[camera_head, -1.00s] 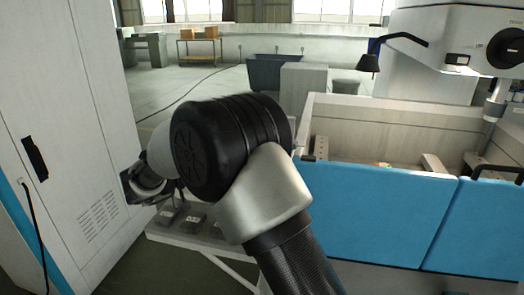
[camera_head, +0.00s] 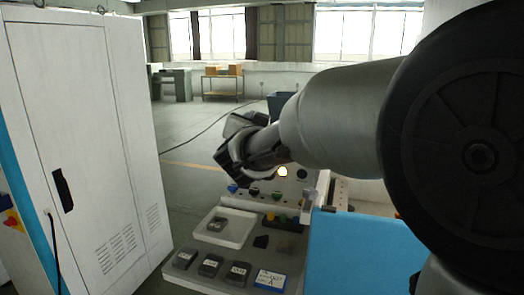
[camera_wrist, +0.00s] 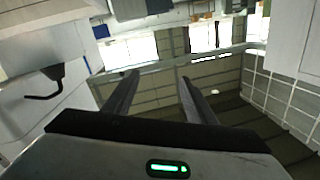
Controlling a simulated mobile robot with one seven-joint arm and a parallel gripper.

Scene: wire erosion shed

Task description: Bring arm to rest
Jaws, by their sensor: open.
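My arm fills the right side of the head view, with its large black joint close to the camera. My gripper (camera_head: 236,140) is at the end of the arm, in the middle of the head view, in front of and above a grey bench with a control panel. In the wrist view my gripper (camera_wrist: 160,84) shows two dark fingers standing apart with nothing between them. The wrist view looks toward the windows and ceiling, and its picture is tilted.
A tall white cabinet (camera_head: 84,130) stands at the left. The bench holds a white tray (camera_head: 238,238), several dark blocks and a blue-edged label box (camera_head: 270,280). A blue machine panel (camera_head: 360,255) stands at the right. Open floor (camera_head: 195,140) lies behind.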

